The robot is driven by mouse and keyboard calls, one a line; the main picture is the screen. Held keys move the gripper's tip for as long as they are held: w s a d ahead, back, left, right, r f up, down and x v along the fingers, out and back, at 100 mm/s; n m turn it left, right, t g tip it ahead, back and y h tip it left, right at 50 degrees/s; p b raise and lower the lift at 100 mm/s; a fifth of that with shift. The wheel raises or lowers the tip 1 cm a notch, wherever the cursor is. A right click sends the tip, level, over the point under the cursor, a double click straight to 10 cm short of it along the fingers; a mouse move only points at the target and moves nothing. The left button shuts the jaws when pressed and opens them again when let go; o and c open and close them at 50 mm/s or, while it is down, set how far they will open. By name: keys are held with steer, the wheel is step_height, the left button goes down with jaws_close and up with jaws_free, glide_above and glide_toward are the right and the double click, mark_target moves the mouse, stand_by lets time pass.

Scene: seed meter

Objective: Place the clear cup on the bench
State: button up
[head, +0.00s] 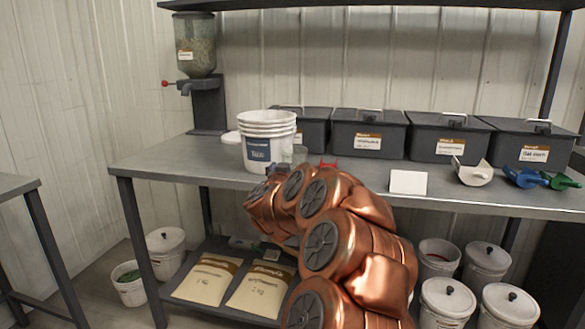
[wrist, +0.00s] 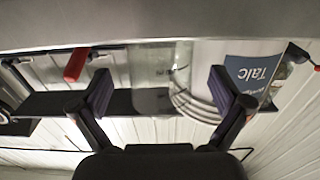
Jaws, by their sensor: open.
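The clear cup (wrist: 152,68) shows in the wrist view, which is upside down, between the two pads of my gripper (wrist: 160,90). My gripper is open, with a visible gap between each pad and the cup. The cup looks upright, its base at or very near the grey bench top (wrist: 150,22); I cannot tell exact contact. In the head view, the clear cup (head: 299,154) shows faintly beside the white buckets, above the bench (head: 222,168). My copper-coloured arm hides most of my gripper there.
Stacked white buckets (head: 268,140) stand just left of the cup. A small red object (head: 328,164) lies to its right. Black lidded bins (head: 368,133) line the back. A white card (head: 408,182) and scoops (head: 472,172) lie right. The bench's left end is clear.

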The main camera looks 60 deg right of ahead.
steer(key=p+v, duration=0.1)
steer(key=v, duration=0.9)
steer(key=shift+a, duration=0.15)
